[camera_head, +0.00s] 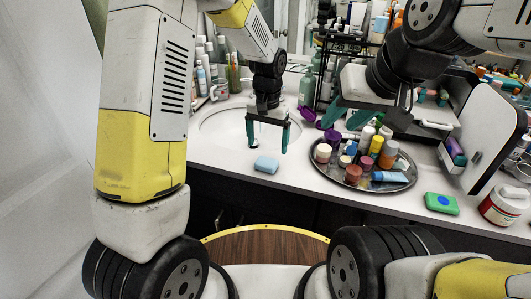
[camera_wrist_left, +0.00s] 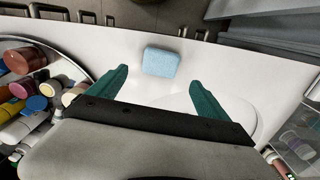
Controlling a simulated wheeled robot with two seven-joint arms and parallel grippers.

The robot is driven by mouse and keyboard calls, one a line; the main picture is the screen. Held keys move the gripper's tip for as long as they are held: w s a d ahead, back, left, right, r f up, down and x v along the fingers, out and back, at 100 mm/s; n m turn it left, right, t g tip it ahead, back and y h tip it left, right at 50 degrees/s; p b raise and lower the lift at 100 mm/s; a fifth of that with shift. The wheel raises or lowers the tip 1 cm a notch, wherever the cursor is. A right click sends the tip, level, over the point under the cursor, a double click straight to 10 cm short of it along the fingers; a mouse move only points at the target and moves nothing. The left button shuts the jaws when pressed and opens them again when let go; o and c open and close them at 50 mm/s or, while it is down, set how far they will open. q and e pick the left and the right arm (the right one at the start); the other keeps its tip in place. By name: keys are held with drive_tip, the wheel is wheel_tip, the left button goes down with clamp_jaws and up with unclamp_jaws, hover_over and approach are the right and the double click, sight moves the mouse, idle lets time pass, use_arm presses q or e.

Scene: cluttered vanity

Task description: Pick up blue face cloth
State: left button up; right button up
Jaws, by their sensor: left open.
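The blue face cloth (camera_head: 266,164), a small light-blue folded block, lies on the white counter near its front edge, just in front of the sink. It also shows in the left wrist view (camera_wrist_left: 161,62), beyond and between the fingertips. My left gripper (camera_head: 268,146) is open and empty, pointing down over the front of the sink, a little behind the cloth and apart from it. Its teal fingers also show in the left wrist view (camera_wrist_left: 157,78). My right gripper (camera_head: 345,117) is at the back of the round tray, its teal fingers apart, with nothing seen between them.
A round metal tray (camera_head: 378,187) with several bottles and jars stands right of the cloth. The sink (camera_head: 220,127) is behind it. The counter around the cloth is clear.

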sight(268, 159)
use_arm(q)
wheel_tip(268, 159, down, 7)
drive_tip(key=shift+w+f, duration=0.1)
drive_tip(key=shift+w, duration=0.05)
drive_tip(key=c, duration=1.4)
drive_tip(key=shift+r, duration=0.2)
drive_tip(key=shift+r, duration=0.55)
wheel_tip(268, 159, up, 2)
drive_tip(key=shift+r, duration=0.2)
drive_tip(key=s+r, duration=0.1)
drive_tip(key=s, duration=1.5)
drive_tip(key=shift+r, duration=0.15)
drive_tip(key=shift+a, duration=0.1)
